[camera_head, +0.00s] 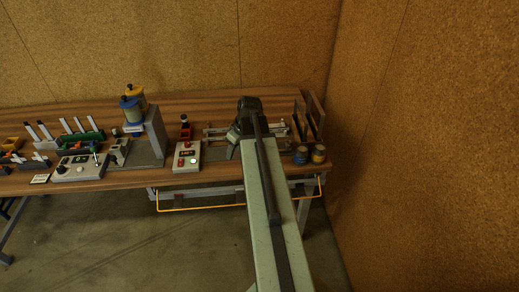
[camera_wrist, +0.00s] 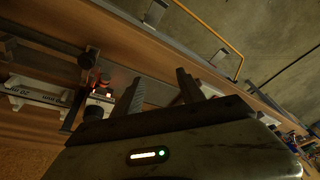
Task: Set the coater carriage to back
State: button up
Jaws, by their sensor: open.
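In the wrist view, what looks like the coater carriage (camera_wrist: 101,95) is a small block with dark round knobs and a reddish glow, across a dark bar at left. My gripper (camera_wrist: 160,82) is open and empty, its two fingers apart over the bench edge. The carriage lies left of the fingers, apart from them. In the head view, my gripper end (camera_head: 248,106) is over the right part of the bench, in front of the coater's pale rails (camera_head: 218,131). My arm hides the middle of the coater, and I cannot make out the carriage's position along it.
A control box (camera_head: 187,156) with red and green buttons stands left of the coater. Two round jars (camera_head: 319,153) and dark upright panels (camera_head: 316,115) stand at right, near the wall. An orange rail (camera_head: 200,207) runs below the bench front. Bottles and racks crowd the left.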

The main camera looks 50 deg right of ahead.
jog(key=s+d+r+t, duration=0.1)
jog(key=s+d, duration=0.5)
jog(key=d, duration=0.6)
jog(key=shift+h, duration=0.3)
jog(key=b+x, duration=0.3)
jog(key=x, duration=0.1)
jog(key=b+x, duration=0.4)
jog(key=shift+w+d, duration=0.15)
jog(key=shift+w, duration=0.1)
jog(key=shift+r, duration=0.15)
grip_shut()
jog(key=shift+w, duration=0.1)
